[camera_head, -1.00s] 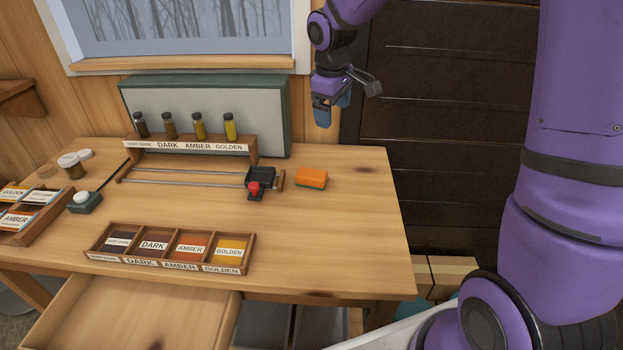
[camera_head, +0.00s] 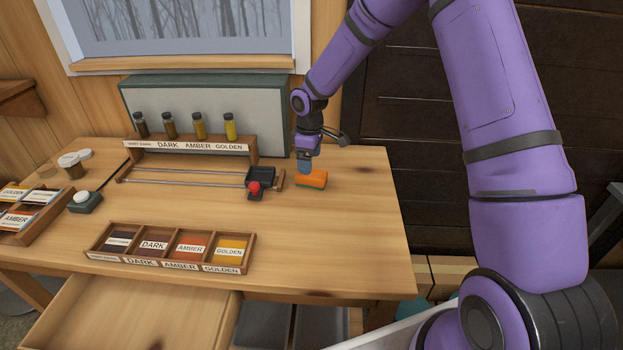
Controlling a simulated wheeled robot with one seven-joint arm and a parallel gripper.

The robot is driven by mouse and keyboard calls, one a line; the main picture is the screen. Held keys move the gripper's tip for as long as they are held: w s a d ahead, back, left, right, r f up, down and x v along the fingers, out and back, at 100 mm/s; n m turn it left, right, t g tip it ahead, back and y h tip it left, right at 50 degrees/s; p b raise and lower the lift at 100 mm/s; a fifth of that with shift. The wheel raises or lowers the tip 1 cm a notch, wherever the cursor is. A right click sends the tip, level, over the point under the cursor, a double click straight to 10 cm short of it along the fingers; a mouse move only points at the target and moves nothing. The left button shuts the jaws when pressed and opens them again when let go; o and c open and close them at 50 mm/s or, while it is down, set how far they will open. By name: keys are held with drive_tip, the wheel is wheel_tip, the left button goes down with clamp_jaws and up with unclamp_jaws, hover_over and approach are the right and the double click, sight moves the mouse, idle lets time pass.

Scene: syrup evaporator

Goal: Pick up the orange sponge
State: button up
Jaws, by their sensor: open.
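The orange sponge (camera_head: 313,180) lies on the right part of the wooden table, with a dark green underside. My gripper (camera_head: 305,169) points down right over the sponge's left part, its blue fingertips at or just above the sponge's top. The jaws are open. The far fingertip and the exact gap to the sponge are hidden from this angle.
A slider rail with a dark carriage and red knob (camera_head: 254,187) sits just left of the sponge. Behind it stands a rack of vials (camera_head: 193,146). A label tray (camera_head: 171,249) lies in front. The table right of the sponge (camera_head: 370,215) is clear.

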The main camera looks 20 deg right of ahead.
sight(312, 178)
drive_tip(key=shift+w+d+f, duration=0.1)
drive_tip(key=shift+d+f, duration=0.1)
drive_tip(key=shift+f, duration=1.4)
drive_tip(key=shift+w+d+f, duration=0.1)
drive_tip(key=shift+d+f, duration=0.05)
drive_tip(key=shift+f, duration=1.4)
drive_tip(key=shift+s, duration=0.1)
drive_tip(key=c, duration=1)
